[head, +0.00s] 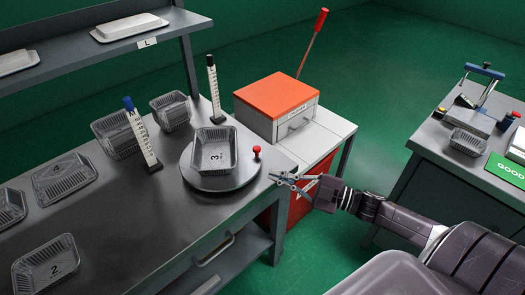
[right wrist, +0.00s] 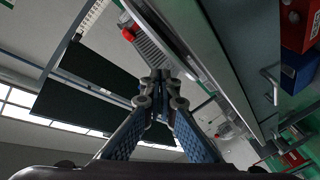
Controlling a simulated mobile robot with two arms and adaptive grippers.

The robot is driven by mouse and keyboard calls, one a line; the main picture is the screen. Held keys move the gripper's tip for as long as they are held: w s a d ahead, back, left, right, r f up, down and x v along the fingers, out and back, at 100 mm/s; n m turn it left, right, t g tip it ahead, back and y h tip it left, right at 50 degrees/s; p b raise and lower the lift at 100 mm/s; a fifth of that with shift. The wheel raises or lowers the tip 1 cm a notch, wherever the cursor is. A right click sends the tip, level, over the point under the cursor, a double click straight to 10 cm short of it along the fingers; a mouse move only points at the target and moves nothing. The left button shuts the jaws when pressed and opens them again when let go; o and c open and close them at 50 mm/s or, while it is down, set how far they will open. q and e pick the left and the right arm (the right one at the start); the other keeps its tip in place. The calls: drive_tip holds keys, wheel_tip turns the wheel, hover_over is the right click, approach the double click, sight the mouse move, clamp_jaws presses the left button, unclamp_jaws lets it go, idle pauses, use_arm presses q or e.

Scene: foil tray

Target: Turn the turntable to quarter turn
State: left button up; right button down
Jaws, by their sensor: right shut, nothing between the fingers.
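The round grey turntable (head: 222,184) sits on the dark workbench near its right edge. A foil tray marked 3 (head: 214,157) stands on it, with the digit turned sideways. A red knob (head: 257,151) rises at the turntable's right rim. My right gripper (head: 280,178) is shut and empty, to the right of and below the knob, near the bench edge and apart from the knob. In the right wrist view its closed fingertips (right wrist: 160,78) show centrally, with a red knob (right wrist: 128,34) beyond them to the upper left. My left gripper is not in view.
Several foil trays lie on the bench at left. An orange-topped box (head: 277,97) with a red-handled lever stands right. Another table (head: 425,150) is at far right.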

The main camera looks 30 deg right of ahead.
sight(260, 164)
drive_tip(key=w+a+n+h+p, duration=0.1)
drive_tip(key=w+a+r+n+t+h+p, duration=0.1)
drive_tip(key=w+n, duration=0.1)
drive_tip(key=w+a+r+n+h+p, duration=0.1)
drive_tip(key=w+n, duration=0.1)
drive_tip(key=shift+w+a+p, duration=0.2)
drive_tip(key=shift+a+p, duration=0.2)
drive_tip(key=shift+w+d+f, duration=0.15)
drive_tip(key=shift+w+d, duration=0.3)
drive_tip(key=shift+w, duration=0.1)
drive_tip(key=shift+w+d+f, duration=0.15)
drive_tip(key=shift+w+d, duration=0.3)
drive_tip(key=shift+w, duration=0.1)
drive_tip(key=shift+w+d+f, duration=0.15)
drive_tip(key=shift+w+d, duration=0.2)
drive_tip(key=shift+d, duration=0.15)
